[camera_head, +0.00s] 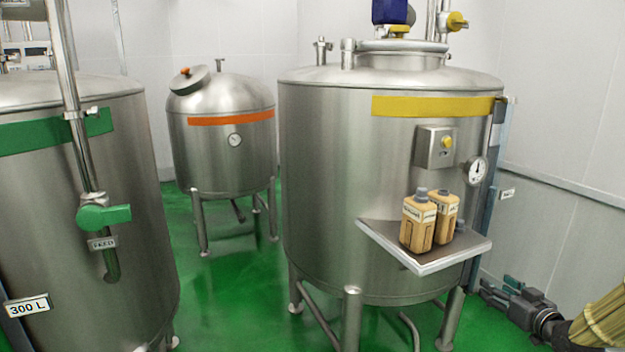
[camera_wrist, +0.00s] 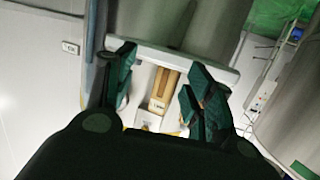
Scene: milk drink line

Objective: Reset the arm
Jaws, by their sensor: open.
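My gripper (camera_head: 494,288) is at the lower right of the head view, with its fingers pointing left. It is low and to the right of the small shelf on the yellow-banded tank, apart from both. In the wrist view, the two green-padded fingers of my gripper (camera_wrist: 160,82) stand wide apart and hold nothing. A tan bottle (camera_wrist: 161,88) shows beyond the gap between them, and the fingers hide part of what lies behind.
Two tan bottles (camera_head: 418,222) with grey caps stand upright on the shelf (camera_head: 470,252) of the yellow-banded tank (camera_head: 335,180). A green-banded tank (camera_head: 90,220) is at left, and an orange-banded tank (camera_head: 225,160) behind. Green floor (camera_head: 235,290) is open between them.

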